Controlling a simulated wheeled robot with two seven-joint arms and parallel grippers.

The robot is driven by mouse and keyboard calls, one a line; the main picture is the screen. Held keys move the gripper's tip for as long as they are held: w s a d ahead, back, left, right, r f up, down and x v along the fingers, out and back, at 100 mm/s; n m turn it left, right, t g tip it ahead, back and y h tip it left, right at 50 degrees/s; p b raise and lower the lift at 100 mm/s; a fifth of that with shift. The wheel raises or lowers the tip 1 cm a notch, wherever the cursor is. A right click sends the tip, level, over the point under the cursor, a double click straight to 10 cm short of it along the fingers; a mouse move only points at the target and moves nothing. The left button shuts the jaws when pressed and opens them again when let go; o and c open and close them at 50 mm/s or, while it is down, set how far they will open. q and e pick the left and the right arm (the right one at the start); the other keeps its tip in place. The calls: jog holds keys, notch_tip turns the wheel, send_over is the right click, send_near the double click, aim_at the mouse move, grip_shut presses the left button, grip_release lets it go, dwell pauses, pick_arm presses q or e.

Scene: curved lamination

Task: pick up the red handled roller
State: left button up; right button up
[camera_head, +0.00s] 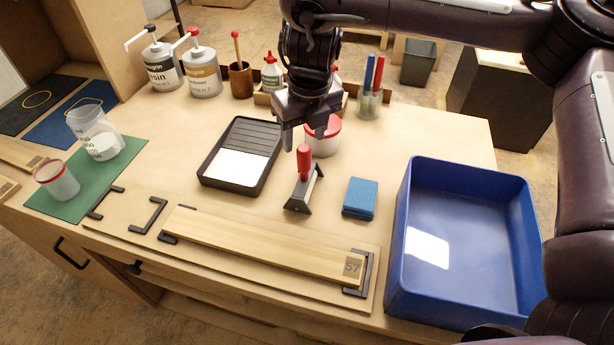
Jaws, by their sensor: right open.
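The red handled roller (304,187) stands on the workbench between the black tray and the blue sponge. Its red handle (304,161) points up and its wide grey-black end rests on the bench top. My right gripper (306,137) is open and points down just above and behind the handle top. No contact with the handle is clear to see. My left gripper is not in view.
A black paint tray (212,182) lies left of the roller and a blue sponge (360,197) lies right. A red-rimmed white tub (324,143) is close behind my gripper. A wooden strip (265,246) lies in front. A blue bin (465,270) stands at right.

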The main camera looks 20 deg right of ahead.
aim_at(303, 160)
jog(key=shift+f, duration=0.95)
notch_tip(303, 160, down, 5)
jog(key=shift+r+p, duration=0.2)
jog(key=shift+p, duration=0.55)
jog(key=shift+w+f, duration=0.1)
jog(key=shift+f, duration=0.2)
jog(key=shift+a, duration=0.1)
jog(key=shift+c, duration=0.4)
grip_shut()
